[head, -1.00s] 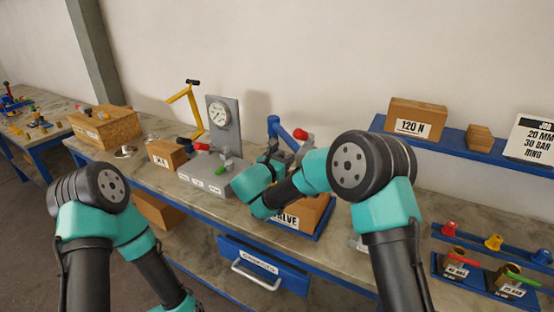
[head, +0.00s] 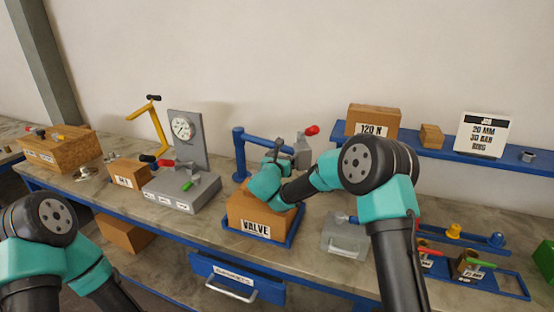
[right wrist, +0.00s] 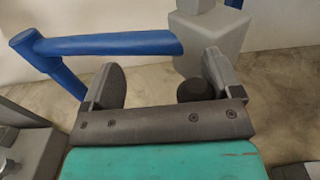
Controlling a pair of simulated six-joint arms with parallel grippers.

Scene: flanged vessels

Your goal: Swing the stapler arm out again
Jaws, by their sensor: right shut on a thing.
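The stapler has a blue post (head: 239,156) behind the VALVE box. Its blue arm (head: 262,140) reaches right from the post toward a grey head (head: 303,152) with a red knob (head: 312,130). The exact contact is hidden. My left gripper is out of view.
The cardboard VALVE box (head: 250,212) sits in a blue tray (head: 288,240) under my right gripper. A gauge stand (head: 187,140) is to the left, a grey case (head: 345,236) to the right. A blue shelf (head: 400,141) runs along the wall.

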